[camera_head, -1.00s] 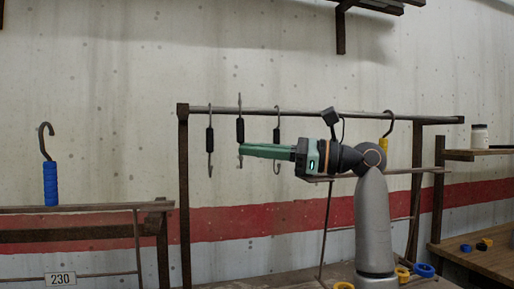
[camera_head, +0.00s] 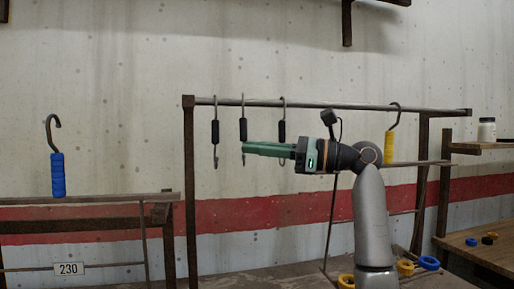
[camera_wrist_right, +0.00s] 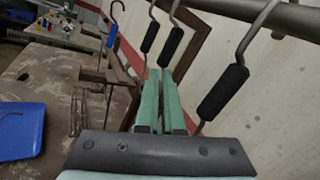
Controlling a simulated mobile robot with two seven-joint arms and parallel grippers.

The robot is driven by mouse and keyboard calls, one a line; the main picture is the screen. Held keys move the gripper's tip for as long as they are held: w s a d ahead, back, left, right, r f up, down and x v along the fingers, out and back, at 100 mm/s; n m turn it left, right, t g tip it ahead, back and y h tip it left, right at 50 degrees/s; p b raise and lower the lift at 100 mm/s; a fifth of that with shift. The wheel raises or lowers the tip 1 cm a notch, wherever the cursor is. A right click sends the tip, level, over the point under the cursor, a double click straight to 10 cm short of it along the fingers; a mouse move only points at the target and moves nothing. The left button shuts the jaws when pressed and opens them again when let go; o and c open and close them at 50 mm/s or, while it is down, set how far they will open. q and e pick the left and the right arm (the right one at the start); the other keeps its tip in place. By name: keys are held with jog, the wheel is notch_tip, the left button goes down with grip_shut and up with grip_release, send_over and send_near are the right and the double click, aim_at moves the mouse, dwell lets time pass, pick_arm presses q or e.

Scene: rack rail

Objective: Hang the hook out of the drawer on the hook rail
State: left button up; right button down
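The hook rail (camera_head: 340,106) runs across the middle of the head view. Three metal hooks with black grips are at its left part. My right gripper (camera_head: 244,148) points left, with its green fingers almost together at the lower wire of the middle black hook (camera_head: 243,130). In the right wrist view the right gripper (camera_wrist_right: 160,72) has that black hook (camera_wrist_right: 172,46) at its fingertips. The middle hook's top is at the rail, about level with its neighbours; whether it bears on the rail is unclear. My left gripper and the drawer are not identifiable.
Black hooks hang on both sides, left (camera_head: 215,132) and right (camera_head: 282,132). The right one (camera_wrist_right: 222,92) is close to the fingers. A yellow hook (camera_head: 389,147) hangs farther right. A blue hook (camera_head: 58,175) is at the left rack. A blue tray (camera_wrist_right: 18,135) lies below.

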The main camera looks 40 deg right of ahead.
jog(key=c, duration=1)
grip_release()
jog(key=b+v, duration=0.1)
jog(key=v, duration=1.1)
jog(key=shift+s+d, duration=0.15)
jog(key=shift+s, duration=0.05)
